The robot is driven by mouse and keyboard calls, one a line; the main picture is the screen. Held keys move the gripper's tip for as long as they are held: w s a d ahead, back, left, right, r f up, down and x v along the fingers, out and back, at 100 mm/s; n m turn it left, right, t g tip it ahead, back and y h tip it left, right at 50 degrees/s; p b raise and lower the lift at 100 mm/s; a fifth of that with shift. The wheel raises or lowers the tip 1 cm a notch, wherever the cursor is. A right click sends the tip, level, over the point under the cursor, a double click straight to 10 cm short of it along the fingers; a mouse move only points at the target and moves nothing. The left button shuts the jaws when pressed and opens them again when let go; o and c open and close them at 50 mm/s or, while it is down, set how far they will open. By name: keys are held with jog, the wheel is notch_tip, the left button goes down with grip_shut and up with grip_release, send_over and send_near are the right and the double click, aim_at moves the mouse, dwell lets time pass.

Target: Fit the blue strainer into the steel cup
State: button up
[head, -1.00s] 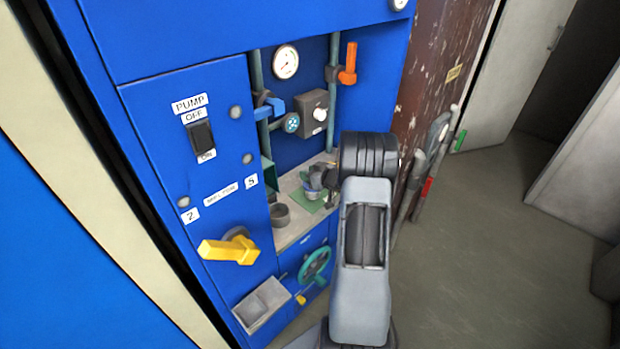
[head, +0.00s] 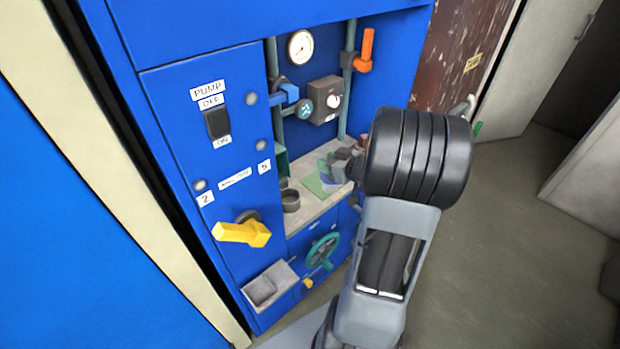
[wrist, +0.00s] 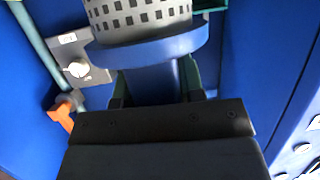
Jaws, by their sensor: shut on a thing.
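The strainer has a light grey perforated basket (wrist: 140,15) and a blue rim (wrist: 150,48), large at the top of the wrist view. My gripper (wrist: 156,85) is shut on its blue handle, with a dark finger on each side. The wrist view does not show this cup.
Behind are pipes, a grey box with a white knob (head: 333,102) and an orange handle (head: 366,48). A yellow handle (head: 242,233) juts out at left.

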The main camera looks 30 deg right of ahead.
jog(key=w+a+f+n+g+y+b, duration=0.2)
jog(key=w+a+n+y+b, duration=0.15)
jog(key=w+a, duration=0.7)
jog(key=shift+n+y, duration=0.25)
jog(key=shift+y, duration=0.2)
jog(key=shift+s+d+f+b, duration=0.15)
jog(key=shift+f+b, duration=0.3)
jog(key=shift+f, duration=1.85)
jog(key=shift+s+f+b, duration=0.15)
jog(key=shift+f+b, duration=0.3)
jog(key=shift+f, duration=1.8)
jog(key=shift+f, duration=0.35)
jog(key=o, duration=0.9)
jog(key=shift+o, duration=0.2)
jog(key=shift+r, duration=0.1)
